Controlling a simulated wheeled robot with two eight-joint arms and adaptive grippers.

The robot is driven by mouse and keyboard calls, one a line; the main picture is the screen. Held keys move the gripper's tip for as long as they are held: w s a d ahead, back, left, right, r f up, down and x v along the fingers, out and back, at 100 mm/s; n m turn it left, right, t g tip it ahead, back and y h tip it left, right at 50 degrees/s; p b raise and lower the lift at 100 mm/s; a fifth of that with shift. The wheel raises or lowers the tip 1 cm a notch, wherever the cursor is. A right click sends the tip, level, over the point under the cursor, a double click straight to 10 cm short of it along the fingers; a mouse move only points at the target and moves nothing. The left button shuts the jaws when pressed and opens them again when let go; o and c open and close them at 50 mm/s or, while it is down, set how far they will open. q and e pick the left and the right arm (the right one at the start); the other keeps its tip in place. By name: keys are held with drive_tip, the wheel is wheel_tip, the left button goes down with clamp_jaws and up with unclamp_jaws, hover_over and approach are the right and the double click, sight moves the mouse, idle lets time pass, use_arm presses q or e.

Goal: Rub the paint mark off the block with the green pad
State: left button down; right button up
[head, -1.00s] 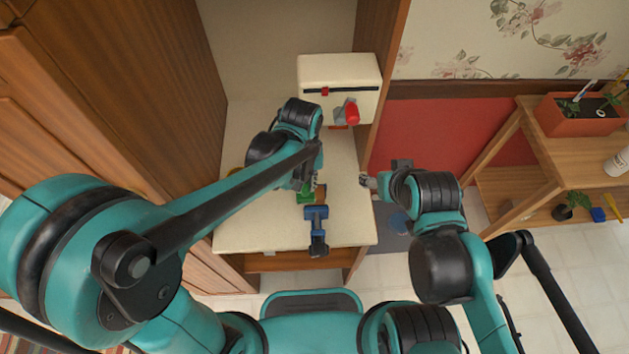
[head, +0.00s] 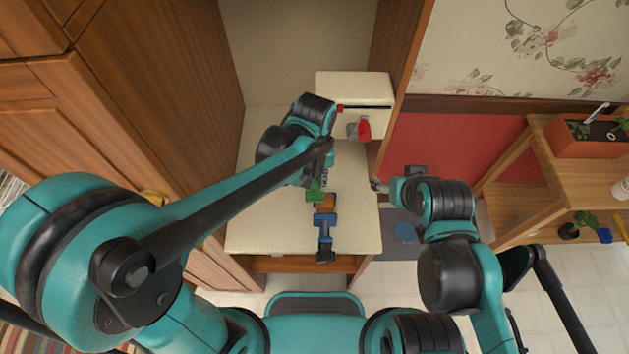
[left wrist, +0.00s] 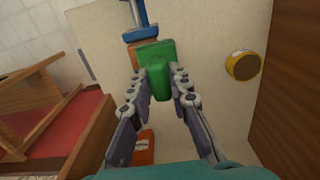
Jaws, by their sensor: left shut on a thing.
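The green pad (head: 314,191) has a wide face and a narrower grip, seen in the left wrist view (left wrist: 157,82). My left gripper (head: 316,182) is shut on its grip. The orange-brown block (head: 327,203) sits at the end of a blue clamp (head: 325,222) on the cream worktop. In the left wrist view the pad covers most of the block (left wrist: 132,56); I cannot tell whether they touch. No paint mark can be made out. My right gripper (head: 377,185) is off the worktop's right edge, too small to tell its opening.
A cream box (head: 352,90) with a red-tipped lever (head: 363,129) stands at the worktop's back. A yellow round item (left wrist: 243,65) lies on the worktop. Wooden panels close in the left and back right. A wooden shelf (head: 500,215) with plants stands right.

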use_arm(q)
drive_tip(key=shift+r, duration=0.2)
drive_tip(key=shift+r+p, duration=1.15)
drive_tip(key=shift+r, duration=0.4)
drive_tip(key=shift+f, duration=0.1)
